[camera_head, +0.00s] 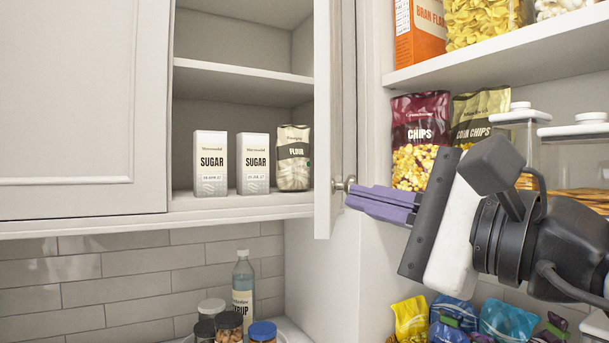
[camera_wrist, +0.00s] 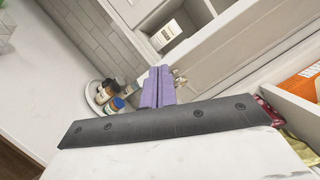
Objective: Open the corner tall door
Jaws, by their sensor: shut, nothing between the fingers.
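A tall white cabinet door (camera_head: 324,110) stands swung out, seen nearly edge-on, at the right side of an open cabinet in the head view. Its small round metal knob (camera_head: 345,184) faces right. The knob also shows in the wrist view (camera_wrist: 180,78), just right of the fingertips. My gripper (camera_head: 350,196) has purple fingers, shut and empty, reaching in from the right. The fingertips are right beside the knob, at or just below it; I cannot tell whether they touch. My fingers also show in the wrist view (camera_wrist: 158,82).
The open cabinet holds two sugar boxes (camera_head: 211,163) and a flour bag (camera_head: 293,158). A closed door (camera_head: 80,100) is at left. Shelves with chips bags (camera_head: 420,125) and jars stand close to my gripper at right. Below, a syrup bottle (camera_head: 243,285) and jars stand on the counter.

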